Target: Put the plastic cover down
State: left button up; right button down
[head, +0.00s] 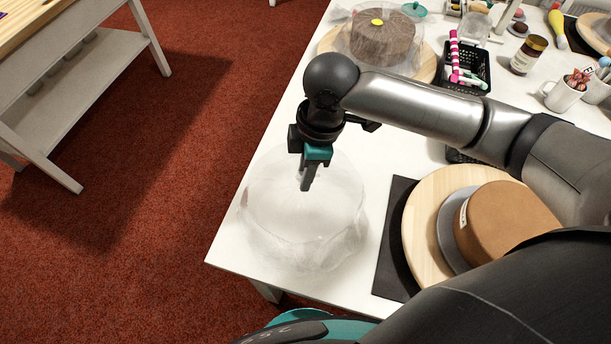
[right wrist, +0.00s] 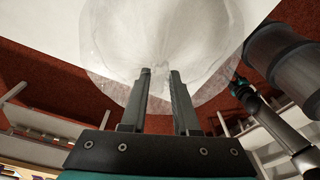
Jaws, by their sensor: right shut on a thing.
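The clear plastic cover (head: 300,225) is over the near left corner of the white table (head: 225,250). My right gripper (head: 308,182) is above it, shut on the top of the cover. In the right wrist view, the two fingers (right wrist: 160,75) stand at the small knob of the cover (right wrist: 190,40). The cover looks upright; I cannot tell whether its rim touches the table.
Another covered cake (head: 382,45) is at the back. A black basket (head: 478,75), a jar (head: 528,55) and a mug (head: 560,97) stand further right.

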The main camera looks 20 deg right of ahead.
jog(key=shift+f, duration=0.8)
jog(key=c, duration=0.7)
grip_release()
jog(key=shift+o, duration=0.2)
notch_tip(320, 180, up, 12)
jog(key=d+p, duration=0.1)
jog(key=p, duration=0.2)
jog(key=shift+s+d, duration=0.15)
jog(key=shift+d, duration=0.2)
